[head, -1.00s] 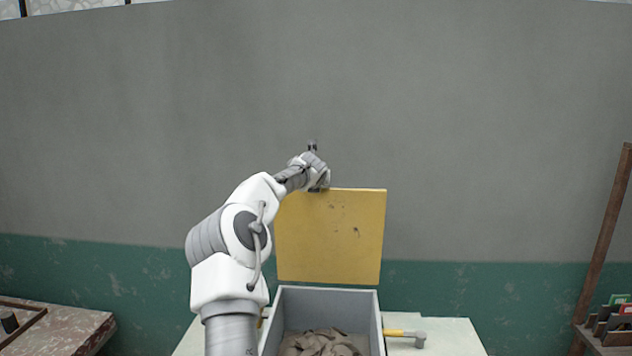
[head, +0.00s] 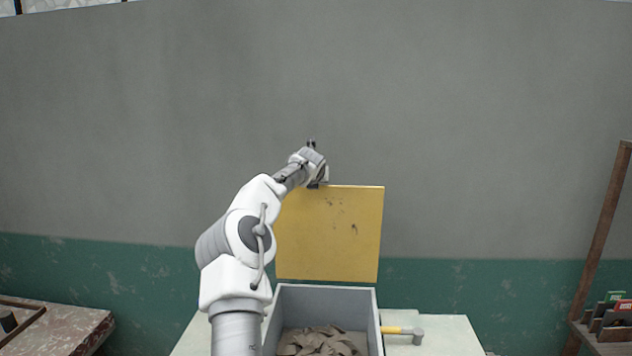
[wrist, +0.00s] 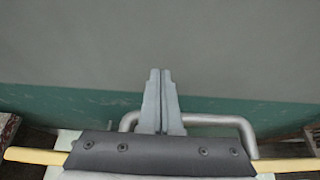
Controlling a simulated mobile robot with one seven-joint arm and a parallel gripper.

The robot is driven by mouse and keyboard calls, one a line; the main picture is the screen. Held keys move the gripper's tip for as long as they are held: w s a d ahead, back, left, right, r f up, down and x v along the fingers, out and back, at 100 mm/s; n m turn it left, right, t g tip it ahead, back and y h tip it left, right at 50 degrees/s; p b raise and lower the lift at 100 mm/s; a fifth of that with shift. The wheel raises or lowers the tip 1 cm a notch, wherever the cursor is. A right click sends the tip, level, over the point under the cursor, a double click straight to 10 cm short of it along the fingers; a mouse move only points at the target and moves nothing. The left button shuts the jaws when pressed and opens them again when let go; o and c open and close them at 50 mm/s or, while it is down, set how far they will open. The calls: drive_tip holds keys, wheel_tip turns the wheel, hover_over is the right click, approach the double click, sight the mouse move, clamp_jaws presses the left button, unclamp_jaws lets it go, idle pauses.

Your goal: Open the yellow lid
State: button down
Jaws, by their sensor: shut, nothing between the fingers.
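The yellow lid (head: 335,235) stands upright at the back of a grey box (head: 326,292), whose mouth is open. My gripper (head: 318,183) is at the lid's top edge, left of its middle, in the head view. In the wrist view the two fingers of my gripper (wrist: 161,75) are together with nothing between them. A grey metal handle (wrist: 215,119) loops out on both sides of the fingers, and the lid's yellow edge (wrist: 35,155) shows at left and right. I cannot tell whether the fingers touch the handle. Part of the lid is hidden behind my arm.
Crumpled brown-grey clay trimmings (head: 322,342) lie in the box. A hammer-like tool with a yellow handle (head: 393,330) lies right of it on a pale table (head: 445,335). A grey and green wall stands behind. A rack (head: 603,342) is at far right.

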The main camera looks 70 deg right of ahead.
idle(0.4)
drive_tip(key=b+v, duration=0.4)
drive_tip(key=v, duration=1.3)
drive_tip(key=shift+r, duration=0.2)
drive_tip(key=shift+s+a, duration=0.1)
drive_tip(key=w+a+r+m+t+h+b, duration=0.1)
drive_tip(key=w+a+m+t, duration=0.4)
drive_tip(key=w+a+m, duration=0.45)
drive_tip(key=w+a+f+m+y+b, duration=0.1)
drive_tip(key=w+a+f+m+y, duration=0.2)
drive_tip(key=a+m, duration=0.75)
drive_tip(key=a+f+y+b, duration=0.1)
drive_tip(key=a+f+y, duration=0.35)
drive_tip(key=a, duration=0.85)
drive_tip(key=a+f+y, duration=0.1)
drive_tip(key=a+f, duration=0.6)
drive_tip(key=a, duration=0.6)
drive_tip(key=s+a+f+g+y, duration=0.1)
drive_tip(key=s+a+f, duration=0.1)
drive_tip(key=a, duration=0.4)
drive_tip(key=s+a+f+g+y, duration=0.1)
drive_tip(key=s+a+f+y, duration=0.1)
drive_tip(key=s+a, duration=0.3)
drive_tip(key=s+a+f+m+y, duration=0.1)
drive_tip(key=s+a+f, duration=0.3)
drive_tip(key=a, duration=0.3)
drive_tip(key=shift+g+y, duration=0.35)
drive_tip(key=shift+g, duration=0.05)
